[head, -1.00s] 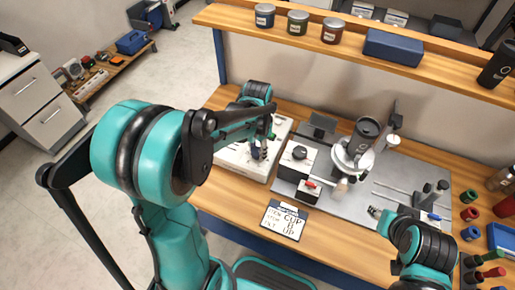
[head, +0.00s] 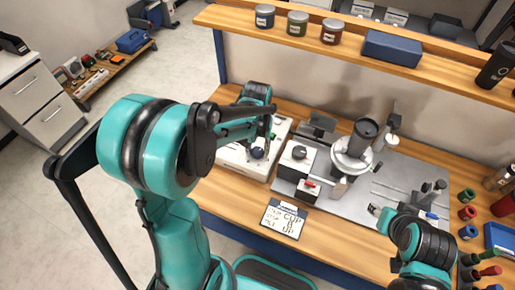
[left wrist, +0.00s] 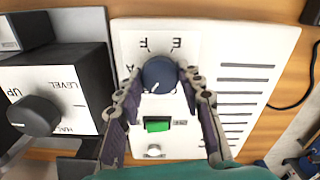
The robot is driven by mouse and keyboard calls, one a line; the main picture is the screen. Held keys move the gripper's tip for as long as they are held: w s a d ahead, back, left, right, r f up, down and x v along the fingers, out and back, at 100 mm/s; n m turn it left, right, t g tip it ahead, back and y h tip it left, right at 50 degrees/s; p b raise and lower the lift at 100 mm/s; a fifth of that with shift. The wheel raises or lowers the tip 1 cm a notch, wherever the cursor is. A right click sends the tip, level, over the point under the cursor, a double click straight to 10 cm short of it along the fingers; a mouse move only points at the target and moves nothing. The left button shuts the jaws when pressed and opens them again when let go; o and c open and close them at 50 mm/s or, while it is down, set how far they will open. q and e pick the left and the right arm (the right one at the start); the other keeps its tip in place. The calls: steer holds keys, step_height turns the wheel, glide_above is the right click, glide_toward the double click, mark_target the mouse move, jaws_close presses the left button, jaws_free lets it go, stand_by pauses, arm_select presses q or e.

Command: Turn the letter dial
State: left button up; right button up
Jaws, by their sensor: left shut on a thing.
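The letter dial is a dark blue round knob (left wrist: 158,74) on a white panel (left wrist: 262,45) with letters around it, such as E and F, upside down in the left wrist view. Its white mark points toward the bottom of that view, slightly left. My left gripper (left wrist: 160,82) has its two fingers closed on opposite sides of the knob. In the head view, the left gripper (head: 266,145) is at the white box (head: 238,160), and the dial (head: 257,153) is partly hidden.
A grey plate (head: 400,175) with a fixture and a lettered card (head: 284,221) are to the right.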

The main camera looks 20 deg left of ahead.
stand_by(0.3)
arm_select(q)
steer(key=o, duration=1.2)
steer(key=shift+c, duration=0.2)
step_height(320, 180, up, 12)
step_height(320, 180, up, 7)
steer(key=p, duration=0.6)
glide_above(258, 151)
steer(key=shift+a, duration=0.1)
